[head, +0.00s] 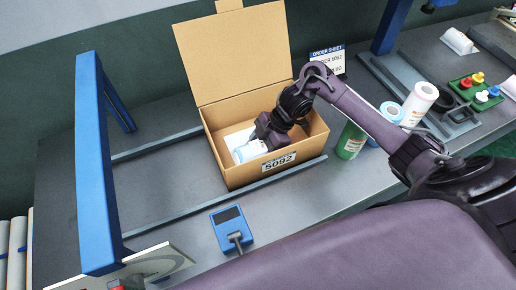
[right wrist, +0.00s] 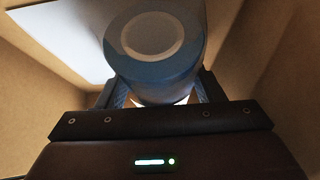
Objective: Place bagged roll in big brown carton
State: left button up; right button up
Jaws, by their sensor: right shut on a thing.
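The big brown carton (head: 228,176) stands open on the grey bench, its back flap raised and a label reading 5092 on its front. My right gripper (head: 262,143) reaches down inside it and is shut on the bagged roll (head: 250,151), a white and blue roll low in the carton. In the right wrist view the roll (right wrist: 155,50) sits between the two fingers (right wrist: 160,95), its round end facing the camera. I cannot tell whether it touches the carton floor. A white sheet (head: 236,138) lies inside the carton beside it. My left gripper is not in view.
A blue frame (head: 95,160) stands over the bench at left, with rails running along the carton. A blue box with a dark screen (head: 230,222) stands in front. Right of the carton are a green roll (head: 351,141), several other rolls and an order sheet (head: 327,60).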

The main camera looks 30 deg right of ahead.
jog(key=o, duration=1.2)
jog(key=shift+c, duration=0.2)
jog(key=v, duration=1.1)
jog(key=shift+w, duration=0.1)
jog(key=shift+d+r, duration=0.25)
jog(key=shift+r, duration=0.3)
jog(key=shift+r, duration=0.1)
